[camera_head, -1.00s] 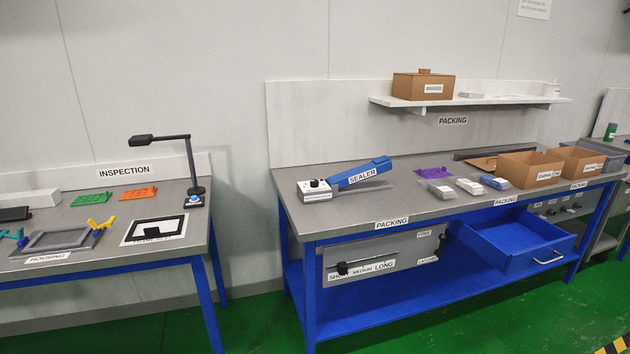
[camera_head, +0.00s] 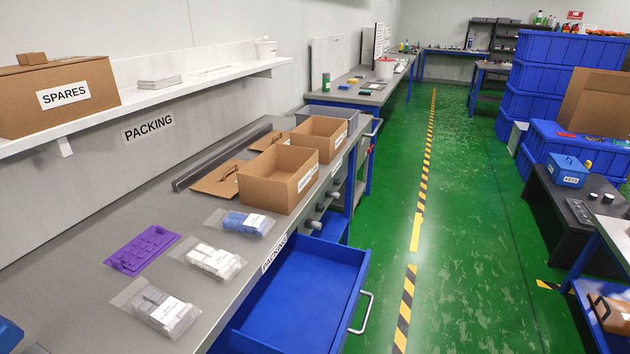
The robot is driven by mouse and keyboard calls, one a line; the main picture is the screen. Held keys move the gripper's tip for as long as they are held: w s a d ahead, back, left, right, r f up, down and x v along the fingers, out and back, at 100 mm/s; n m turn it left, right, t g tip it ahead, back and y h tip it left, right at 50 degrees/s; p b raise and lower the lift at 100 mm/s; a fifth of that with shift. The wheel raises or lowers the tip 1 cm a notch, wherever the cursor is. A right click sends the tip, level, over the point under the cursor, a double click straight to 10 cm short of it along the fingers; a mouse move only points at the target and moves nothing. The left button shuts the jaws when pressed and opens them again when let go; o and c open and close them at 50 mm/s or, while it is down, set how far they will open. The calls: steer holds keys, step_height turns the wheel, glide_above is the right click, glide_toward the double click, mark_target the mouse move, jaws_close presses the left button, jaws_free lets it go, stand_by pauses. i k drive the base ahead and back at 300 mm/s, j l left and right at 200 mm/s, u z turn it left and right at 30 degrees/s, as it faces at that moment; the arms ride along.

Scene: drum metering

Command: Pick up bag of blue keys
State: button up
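The bag of blue keys (camera_head: 240,222) lies on the grey packing bench. It is a clear bag with blue pieces and a white label, at the back of a row of three bags. A bag of white keys (camera_head: 209,261) lies in front of it, and a bag of grey keys (camera_head: 157,308) lies nearest. My gripper is not in view.
A purple key tray (camera_head: 142,249) lies left of the bags. Open cardboard boxes (camera_head: 275,181) stand behind them. An open blue drawer (camera_head: 300,297) juts out from the bench's right side. A shelf (camera_head: 150,97) overhangs the back. The green aisle floor (camera_head: 470,240) is largely clear.

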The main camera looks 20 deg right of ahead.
mark_target(230, 220)
steer(key=i+l+z, duration=0.15)
steer(key=i+z, duration=0.65)
steer(key=i, duration=0.2)
steer(key=i+j+z, duration=0.2)
steer(key=i+z, duration=0.2)
steer(key=i, duration=0.15)
steer(key=i+l, duration=0.1)
steer(key=i, duration=0.25)
steer(key=i+u, duration=0.1)
steer(key=i, duration=0.2)
steer(key=i+l+u, duration=0.1)
steer(key=u, duration=0.25)
steer(key=i+l+u, duration=0.1)
steer(key=u, duration=0.3)
steer(key=i+l+u, duration=0.1)
steer(key=l+u, duration=0.4)
steer(key=u, duration=0.25)
steer(key=k+l+u, duration=0.1)
steer(key=u, duration=0.3)
steer(key=k+l+u, duration=0.1)
steer(key=u, duration=0.25)
steer(key=k+l+u, duration=0.1)
steer(key=u, duration=0.3)
